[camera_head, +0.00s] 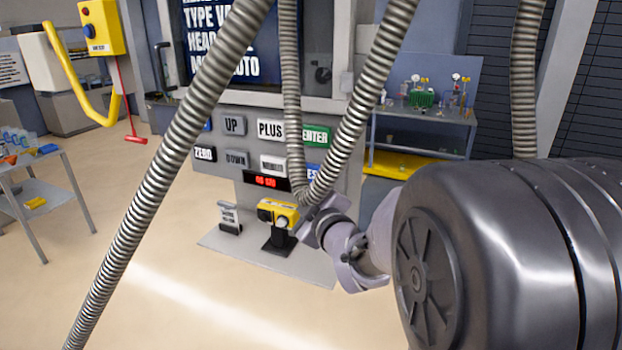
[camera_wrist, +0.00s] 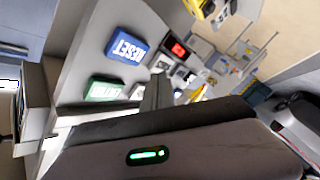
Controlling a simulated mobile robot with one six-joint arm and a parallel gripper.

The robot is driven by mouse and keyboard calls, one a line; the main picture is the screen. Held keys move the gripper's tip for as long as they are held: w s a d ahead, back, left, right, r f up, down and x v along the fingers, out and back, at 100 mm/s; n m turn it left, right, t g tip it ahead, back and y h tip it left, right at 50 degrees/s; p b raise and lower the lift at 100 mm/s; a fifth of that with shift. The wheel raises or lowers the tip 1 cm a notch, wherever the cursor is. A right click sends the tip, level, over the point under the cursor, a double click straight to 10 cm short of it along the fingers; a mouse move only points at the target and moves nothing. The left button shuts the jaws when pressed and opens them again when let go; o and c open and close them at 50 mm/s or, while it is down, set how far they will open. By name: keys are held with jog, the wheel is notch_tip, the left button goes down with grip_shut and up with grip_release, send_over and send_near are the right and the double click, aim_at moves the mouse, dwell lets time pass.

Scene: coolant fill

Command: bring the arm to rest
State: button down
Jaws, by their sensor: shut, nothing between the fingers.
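My gripper (camera_wrist: 157,88) shows in the wrist view as a narrow grey finger shape beyond its dark body with a green light. Its fingers are together with nothing between them. In the head view my arm reaches from the right toward the grey button panel (camera_head: 222,157), its end beside a yellow device (camera_head: 279,212) on a black stand. I cannot tell whether they touch. In the wrist view the blue RESET button (camera_wrist: 127,46) and a green button (camera_wrist: 105,91) lie beyond the fingers, turned nearly upside down.
The panel has a red display (camera_head: 266,181) and stands on a grey base plate (camera_head: 318,268). Ribbed hoses (camera_head: 165,170) cross the head view. A small table (camera_head: 38,205) is at the left and a workbench (camera_head: 425,118) at the back right. The floor at front left is clear.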

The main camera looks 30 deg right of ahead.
dwell(0.6)
jog(key=s+a+f+m+g+y+b, duration=0.1)
jog(key=s+a+f+m+g+b, duration=0.2)
jog(key=s+a+f, duration=0.3)
jog(key=s+a+f+m+g+y+b, duration=0.1)
jog(key=s+a+f+m+g+b, duration=0.3)
jog(key=s, duration=0.9)
jog(key=s+a+f+m+g+y+b, duration=0.1)
jog(key=s+a+f+m+g+b, duration=0.3)
jog(key=s+a+f, duration=0.5)
jog(key=shift+s+f+m+y+b, duration=0.45)
jog(key=shift+f+m+b, duration=0.25)
jog(key=shift+m+b, duration=0.3)
jog(key=shift+a, duration=0.1)
